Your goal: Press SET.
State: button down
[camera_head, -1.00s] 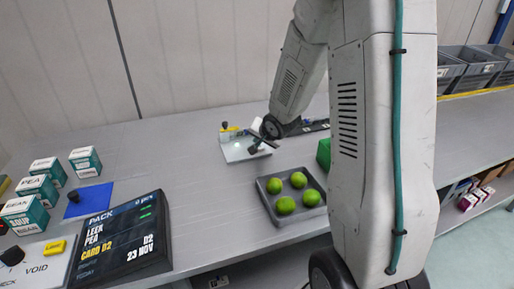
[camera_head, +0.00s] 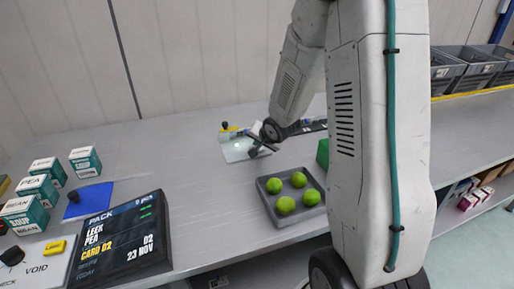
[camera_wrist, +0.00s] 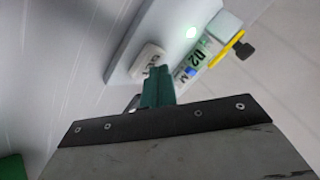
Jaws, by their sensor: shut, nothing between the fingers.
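In the head view my gripper (camera_head: 259,151) is low over the panel's right side.
A label strip (camera_wrist: 196,64) and a yellow bar (camera_wrist: 227,48) with a black knob (camera_wrist: 245,51) stand beside the panel. A grey tray (camera_head: 278,214) of limes, a PACK screen (camera_head: 120,240) and several boxes (camera_head: 86,161) are on the bench.

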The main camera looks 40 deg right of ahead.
jog(key=shift+f, duration=0.25)
jog(key=shift+r, duration=0.2)
dwell(0.4)
jog(key=shift+r, duration=0.75)
jog(key=shift+r, duration=2.5)
